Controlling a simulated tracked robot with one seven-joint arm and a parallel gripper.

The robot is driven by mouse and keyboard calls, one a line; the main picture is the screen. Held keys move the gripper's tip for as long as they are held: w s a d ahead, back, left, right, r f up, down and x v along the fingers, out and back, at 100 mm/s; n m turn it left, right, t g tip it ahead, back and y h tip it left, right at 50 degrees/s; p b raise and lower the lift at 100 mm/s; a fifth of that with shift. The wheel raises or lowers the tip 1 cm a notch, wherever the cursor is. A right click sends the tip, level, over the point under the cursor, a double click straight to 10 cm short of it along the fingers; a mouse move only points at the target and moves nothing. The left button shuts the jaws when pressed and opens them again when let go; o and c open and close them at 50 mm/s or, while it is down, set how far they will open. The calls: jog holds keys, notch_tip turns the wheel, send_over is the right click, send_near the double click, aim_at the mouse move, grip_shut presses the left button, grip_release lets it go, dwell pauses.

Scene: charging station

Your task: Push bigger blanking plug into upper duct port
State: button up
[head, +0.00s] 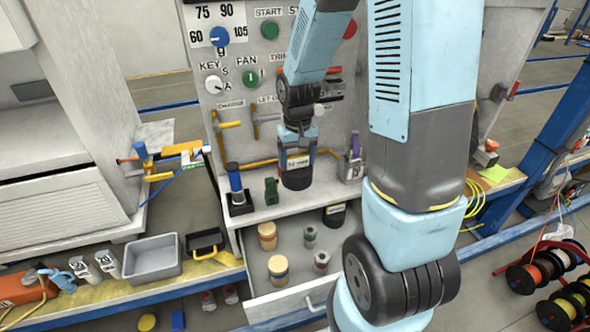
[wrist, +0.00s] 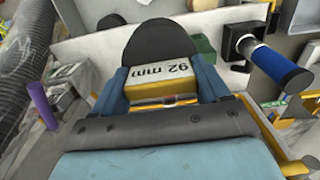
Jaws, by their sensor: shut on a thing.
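My gripper (head: 297,158) is shut on a blanking plug (head: 297,180) with a wide black end. In the wrist view the plug (wrist: 165,70) shows a white "92 mm" label and a yellow band between the two blue fingers of my gripper (wrist: 163,86). The plug hangs black end down, in front of the grey panel and above the open drawer. Another black piece with a pale label (head: 335,214) lies at the back of the drawer. I cannot make out the upper duct port in either view.
On the ledge stand a blue-handled tool (head: 236,188), a green block (head: 271,190) and a purple-topped item (head: 354,162). The control panel (head: 230,105) with knobs and yellow handles rises behind.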

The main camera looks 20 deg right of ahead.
jog(key=shift+w+d+f, duration=0.5)
jog(key=shift+w+f, duration=0.8)
jog(key=shift+f, duration=0.45)
jog(key=shift+w+d+f, duration=0.55)
jog(key=shift+w+f, duration=0.8)
jog(key=shift+f, duration=0.45)
jog(key=shift+w+d+f, duration=0.5)
jog(key=shift+w+f, duration=0.8)
jog(key=shift+f, duration=0.45)
jog(key=o, duration=1.4)
jog(key=shift+o, duration=0.2)
